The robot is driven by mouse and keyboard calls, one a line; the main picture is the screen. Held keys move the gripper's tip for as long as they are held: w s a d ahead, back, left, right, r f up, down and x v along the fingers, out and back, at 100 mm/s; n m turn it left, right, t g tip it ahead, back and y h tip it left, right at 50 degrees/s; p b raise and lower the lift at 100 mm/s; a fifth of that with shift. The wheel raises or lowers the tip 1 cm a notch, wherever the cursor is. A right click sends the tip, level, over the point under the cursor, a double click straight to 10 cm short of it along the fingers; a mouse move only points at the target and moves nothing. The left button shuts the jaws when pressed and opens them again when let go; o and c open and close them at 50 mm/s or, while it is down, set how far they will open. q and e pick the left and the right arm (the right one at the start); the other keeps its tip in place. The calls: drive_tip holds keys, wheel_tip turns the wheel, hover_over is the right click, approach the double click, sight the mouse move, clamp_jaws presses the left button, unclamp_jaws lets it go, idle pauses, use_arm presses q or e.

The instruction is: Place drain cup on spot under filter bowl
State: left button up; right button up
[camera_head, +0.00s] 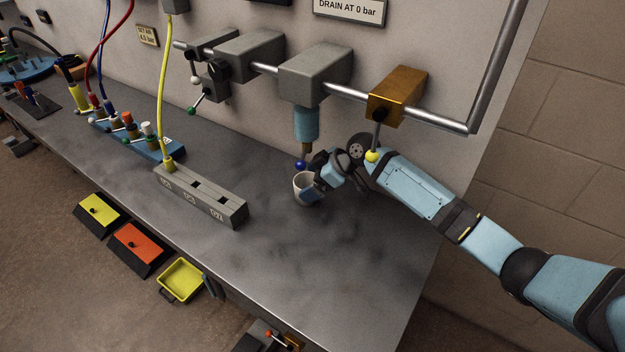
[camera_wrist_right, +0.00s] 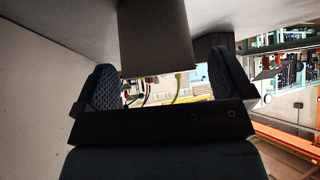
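The drain cup (camera_head: 303,190), pale and grey, appears to stand upright on the bench, below the blue filter bowl (camera_head: 306,125) and its brass-coloured drain in the head view. A blue ball knob (camera_head: 300,164) is just above the cup's rim. My right gripper (camera_head: 314,183) comes in from the right at the cup. A clear gap shows beside the right finger. The marked spot is not visible. My left gripper is not in view.
A gold block (camera_head: 397,96) with a yellow-knobbed lever (camera_head: 372,156) is close above my right wrist. A grey slotted block (camera_head: 200,194) and a blue manifold (camera_head: 138,138) are to the left. The bench front (camera_head: 330,260) is clear.

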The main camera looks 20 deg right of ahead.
drive_tip(key=v, duration=0.7)
drive_tip(key=shift+d+r, duration=0.15)
drive_tip(key=shift+r, duration=0.15)
idle(0.3)
